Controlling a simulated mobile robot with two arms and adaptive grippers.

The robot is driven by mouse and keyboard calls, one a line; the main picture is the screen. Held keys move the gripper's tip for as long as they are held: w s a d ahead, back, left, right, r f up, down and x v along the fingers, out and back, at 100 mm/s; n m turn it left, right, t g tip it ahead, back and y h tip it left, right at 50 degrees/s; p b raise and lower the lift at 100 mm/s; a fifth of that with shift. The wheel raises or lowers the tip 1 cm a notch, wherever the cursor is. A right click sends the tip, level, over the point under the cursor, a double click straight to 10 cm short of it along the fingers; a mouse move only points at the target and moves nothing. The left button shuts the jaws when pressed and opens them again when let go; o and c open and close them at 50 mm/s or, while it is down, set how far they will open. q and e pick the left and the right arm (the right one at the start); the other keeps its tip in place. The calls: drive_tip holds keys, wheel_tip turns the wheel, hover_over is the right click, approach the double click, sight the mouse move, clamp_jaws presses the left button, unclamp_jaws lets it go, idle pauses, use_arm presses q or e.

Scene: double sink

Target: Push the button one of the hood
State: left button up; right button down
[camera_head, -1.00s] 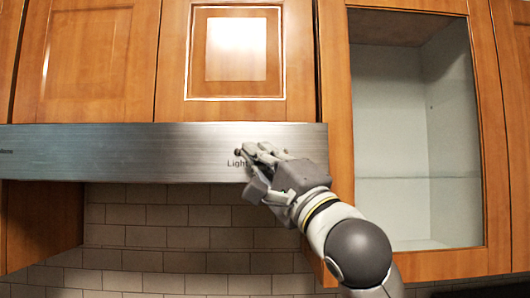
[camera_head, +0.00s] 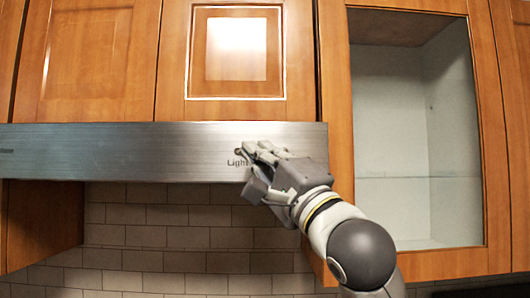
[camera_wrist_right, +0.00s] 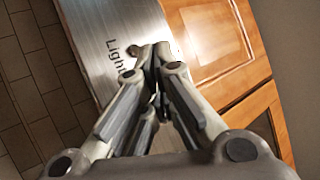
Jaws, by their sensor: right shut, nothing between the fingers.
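The hood (camera_head: 110,150) is a brushed-metal panel across the head view, below the wooden cabinets. It also shows in the right wrist view (camera_wrist_right: 100,30), tilted. A small dark round button (camera_head: 238,151) sits just above the word "Light" on the hood front. My right gripper (camera_head: 250,147) is shut and empty, with its fingertips at the hood front right beside the button. My left gripper is in neither view.
Wooden cabinet doors (camera_head: 90,60) are above the hood. A glass-fronted cabinet (camera_head: 335,120) stands close to the right of my right arm. Below the hood is a tiled wall (camera_head: 160,236), with a wooden cabinet (camera_head: 40,222) at the lower left.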

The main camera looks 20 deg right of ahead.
drive_tip(key=shift+s+a+b, duration=0.1)
drive_tip(key=shift+s+a, duration=0.15)
drive_tip(key=shift+s, duration=0.7)
drive_tip(key=shift+s+a+b, duration=0.1)
drive_tip(key=shift+s+a, duration=0.15)
drive_tip(key=shift+s, duration=0.75)
drive_tip(key=shift+s+a+b, duration=0.1)
drive_tip(key=shift+s+a, duration=0.15)
drive_tip(key=shift+s, duration=0.7)
drive_tip(key=shift+w, duration=0.1)
